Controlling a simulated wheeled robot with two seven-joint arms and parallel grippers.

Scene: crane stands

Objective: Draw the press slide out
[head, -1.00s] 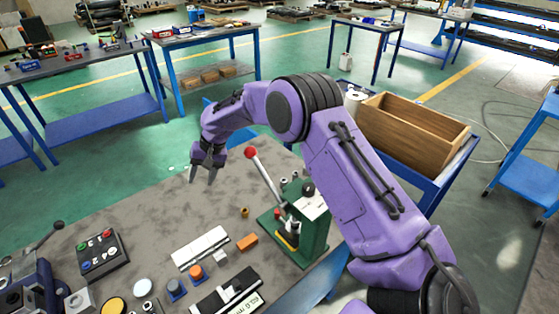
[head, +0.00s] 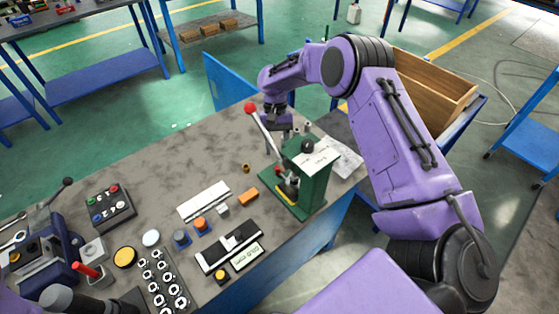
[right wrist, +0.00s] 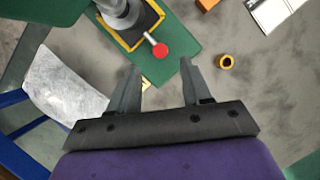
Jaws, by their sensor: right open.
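The green press (head: 312,185) stands on the bench, with a long lever (head: 262,132) ending in a red ball. At its foot is the slide (head: 288,190), a dark plate with a yellow border; it also shows in the right wrist view (right wrist: 155,14). A small red knob (right wrist: 160,49) on a short stem sticks out from it over the green base. My right gripper (right wrist: 160,68) is open and empty, its fingertips short of the knob and on either side of it. In the head view my right gripper (head: 280,127) is beyond the press, partly behind the lever. My left gripper is out of view.
A button box (head: 110,207), a white bar (head: 204,201) and a black fixture (head: 229,247) are further left. The bench's back middle is clear.

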